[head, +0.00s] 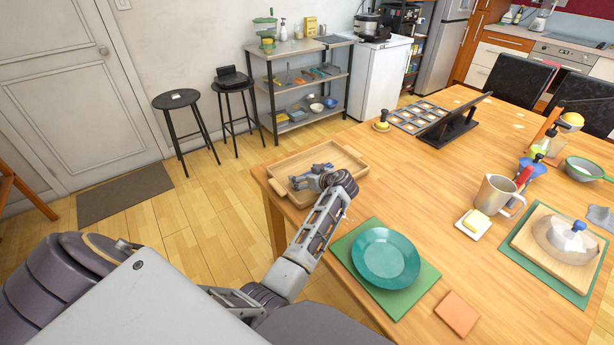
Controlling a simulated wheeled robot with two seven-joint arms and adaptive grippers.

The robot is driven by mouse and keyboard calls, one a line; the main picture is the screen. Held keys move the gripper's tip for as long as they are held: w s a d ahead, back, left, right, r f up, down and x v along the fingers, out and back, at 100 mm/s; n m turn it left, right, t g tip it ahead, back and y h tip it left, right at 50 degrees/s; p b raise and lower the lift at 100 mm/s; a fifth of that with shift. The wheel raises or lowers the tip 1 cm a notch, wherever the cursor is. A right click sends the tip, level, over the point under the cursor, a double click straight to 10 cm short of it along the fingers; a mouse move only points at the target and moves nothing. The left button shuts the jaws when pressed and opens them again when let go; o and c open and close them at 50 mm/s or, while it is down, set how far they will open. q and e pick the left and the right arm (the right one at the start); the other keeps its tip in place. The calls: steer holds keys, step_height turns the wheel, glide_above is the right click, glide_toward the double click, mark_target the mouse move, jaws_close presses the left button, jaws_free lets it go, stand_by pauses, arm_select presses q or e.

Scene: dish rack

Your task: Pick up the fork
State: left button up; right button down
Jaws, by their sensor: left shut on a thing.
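My left gripper (306,179) is over the wooden tray (345,160) at the table's left corner, with its arm coming in from the lower left. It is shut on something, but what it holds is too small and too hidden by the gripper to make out. I cannot make out a fork clearly in this view. My right gripper is not in view.
A teal plate (385,256) lies on a green mat (420,289) close to my left forearm. A metal pitcher (495,193), a butter dish (473,224) and a tablet stand (450,128) stand farther right. The table middle (410,185) is clear.

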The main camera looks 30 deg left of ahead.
arm_select(q)
steer(key=shift+r, duration=0.1)
steer(key=shift+c, duration=0.2)
step_height(320, 180, up, 9)
steer(key=shift+r+p, duration=0.15)
steer(key=shift+p, duration=0.15)
steer(key=shift+w, duration=0.1)
stand_by(0.6)
